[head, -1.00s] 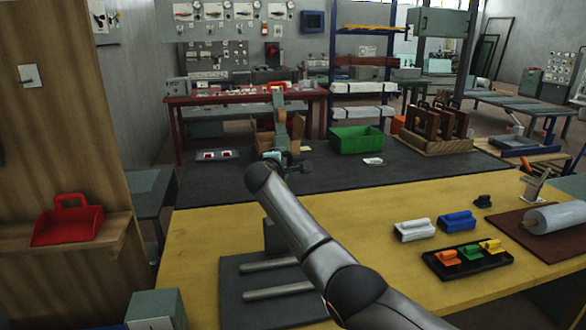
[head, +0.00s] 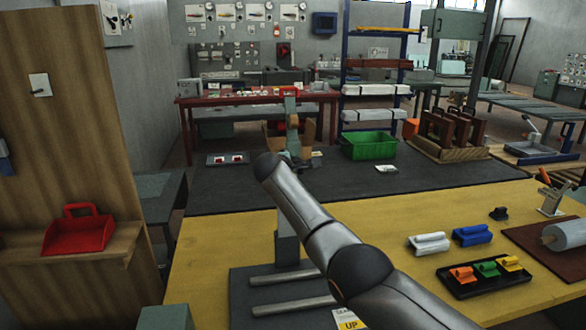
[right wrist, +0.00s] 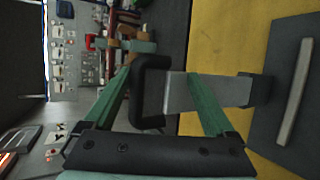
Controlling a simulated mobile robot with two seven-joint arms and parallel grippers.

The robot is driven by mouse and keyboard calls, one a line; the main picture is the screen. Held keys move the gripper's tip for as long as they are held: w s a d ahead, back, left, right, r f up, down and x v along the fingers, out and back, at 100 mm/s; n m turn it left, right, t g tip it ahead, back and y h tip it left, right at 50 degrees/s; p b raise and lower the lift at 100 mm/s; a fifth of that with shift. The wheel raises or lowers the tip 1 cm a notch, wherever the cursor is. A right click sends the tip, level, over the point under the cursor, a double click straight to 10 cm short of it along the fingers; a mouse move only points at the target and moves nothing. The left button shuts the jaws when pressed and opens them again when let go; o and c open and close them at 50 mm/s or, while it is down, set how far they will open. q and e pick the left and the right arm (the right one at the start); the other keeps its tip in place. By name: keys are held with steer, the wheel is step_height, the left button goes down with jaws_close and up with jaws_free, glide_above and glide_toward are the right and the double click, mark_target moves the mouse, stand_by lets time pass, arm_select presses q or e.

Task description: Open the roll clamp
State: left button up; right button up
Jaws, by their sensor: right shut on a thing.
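The roll clamp stands on the yellow table, with a dark base plate (head: 245,310), two pale metal rods (head: 290,301) and a grey upright post (head: 287,245). My right arm hides part of the post. In the right wrist view a black loop handle (right wrist: 150,70) joins the post's grey bar (right wrist: 207,91). My right gripper (right wrist: 160,74), with green fingers, is shut on the handle. My left gripper is not in view.
A white block (head: 429,243), a blue block (head: 472,235) and a black tray (head: 488,288) with small coloured blocks lie to the right. A red dustpan (head: 78,233) sits on a wooden shelf at left. The yellow table (head: 385,222) is clear behind my arm.

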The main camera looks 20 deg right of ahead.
steer(key=shift+f, duration=0.85)
steer(key=shift+c, duration=1.3)
steer(key=shift+s, duration=0.1)
steer(key=shift+a+r, duration=0.1)
steer(key=r+b+v, duration=0.1)
steer(key=b+v, duration=0.1)
steer(key=v, duration=1)
steer(key=shift+r, duration=0.25)
steer(key=shift+a, duration=0.1)
